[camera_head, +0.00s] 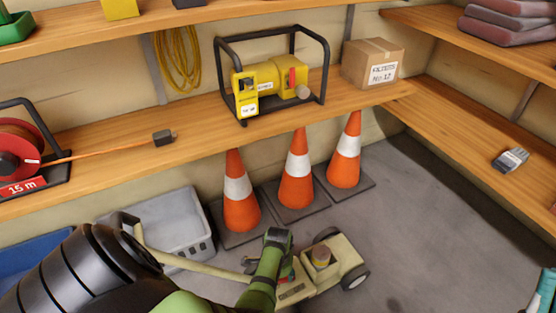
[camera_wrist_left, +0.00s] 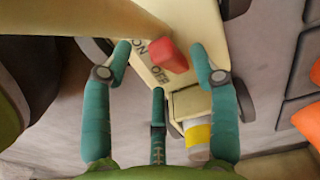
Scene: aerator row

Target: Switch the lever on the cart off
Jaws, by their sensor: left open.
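The cream cart (camera_head: 322,262) stands on the floor below the shelf, with dark wheels. It also shows in the left wrist view (camera_wrist_left: 185,25). Its lever ends in a red block (camera_wrist_left: 170,57), seen in the left wrist view beside dark, partly covered ON/OFF lettering (camera_wrist_left: 150,58). My left gripper (camera_head: 278,262) reaches over the cart in the head view and hides part of it. In the wrist view its teal fingers (camera_wrist_left: 161,60) are spread either side of the red block, with no clear contact. My right gripper (camera_head: 540,298) shows only partly at the lower right edge.
A grey crate (camera_head: 183,232) and blue bin (camera_head: 28,252) are left of the cart. Several orange cones, one here (camera_head: 240,205), stand behind it. The shelf (camera_head: 205,130) carries a yellow machine (camera_head: 268,85) and cardboard box (camera_head: 372,62). Floor (camera_head: 410,225) right of the cart is clear.

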